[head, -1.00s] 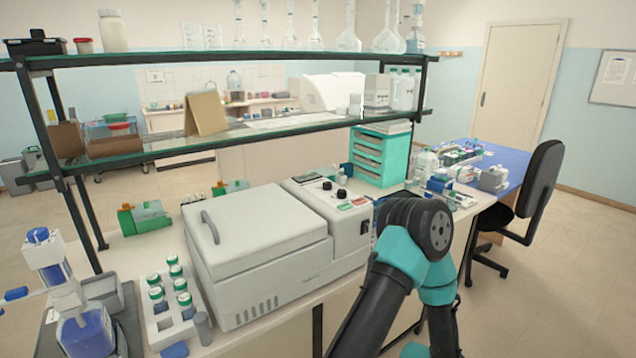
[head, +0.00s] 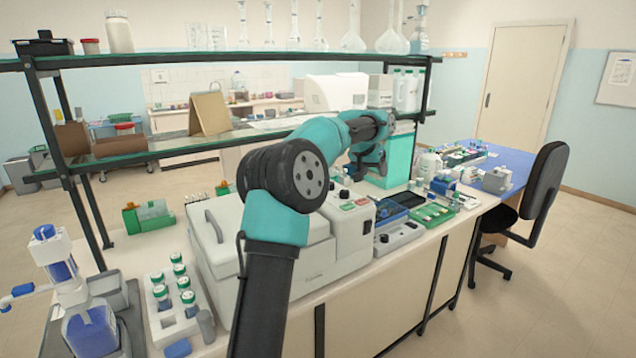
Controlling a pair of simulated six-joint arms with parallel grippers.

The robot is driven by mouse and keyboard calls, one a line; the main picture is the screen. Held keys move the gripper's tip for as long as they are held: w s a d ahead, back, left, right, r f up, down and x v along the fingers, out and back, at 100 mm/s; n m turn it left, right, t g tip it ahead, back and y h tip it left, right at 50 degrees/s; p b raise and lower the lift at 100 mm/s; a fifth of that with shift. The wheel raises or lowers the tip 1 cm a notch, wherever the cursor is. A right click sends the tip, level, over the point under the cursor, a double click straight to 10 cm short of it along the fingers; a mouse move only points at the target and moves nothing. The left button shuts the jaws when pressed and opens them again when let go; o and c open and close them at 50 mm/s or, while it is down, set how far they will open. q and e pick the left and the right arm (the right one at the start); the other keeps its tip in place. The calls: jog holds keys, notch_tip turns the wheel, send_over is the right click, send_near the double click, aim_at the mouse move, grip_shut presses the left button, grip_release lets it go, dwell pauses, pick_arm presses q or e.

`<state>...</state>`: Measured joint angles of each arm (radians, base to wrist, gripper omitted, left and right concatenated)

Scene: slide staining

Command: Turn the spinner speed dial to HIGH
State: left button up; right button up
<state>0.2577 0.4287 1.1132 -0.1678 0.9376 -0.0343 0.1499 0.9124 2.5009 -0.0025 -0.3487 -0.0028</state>
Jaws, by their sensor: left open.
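The spinner (head: 312,262) is a light grey machine with a lid and handle on the bench. Its control panel (head: 352,217) is at its right end, with small green and red labels. A black dial (head: 343,195) stands on the panel; a second knob is partly hidden. The dial's setting is too small to read. My left gripper (head: 358,176) is open, pointing down just above and behind the panel near the dial, apart from it as far as I can tell. My left arm hides part of the spinner's lid. My right gripper is not in view.
A glass-shelved rack (head: 200,152) spans the bench behind the spinner. A rack of green-capped vials (head: 172,320) stands to the left. A teal drawer unit (head: 400,160) stands behind.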

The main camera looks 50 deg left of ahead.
pick_arm(q)
jog(key=s+a+r+n+g+y, duration=0.2)
jog(key=s+a+r+n+g, duration=0.1)
jog(key=s+a+r, duration=0.6)
jog(key=shift+s+a+n, duration=0.3)
jog(key=shift+s+a, duration=0.35)
jog(key=shift+s, duration=0.2)
jog(key=shift+f, duration=0.2)
jog(key=x, duration=1.7)
jog(key=shift+a, duration=0.4)
jog(key=shift+c, duration=0.3)
jog(key=c, duration=0.8)
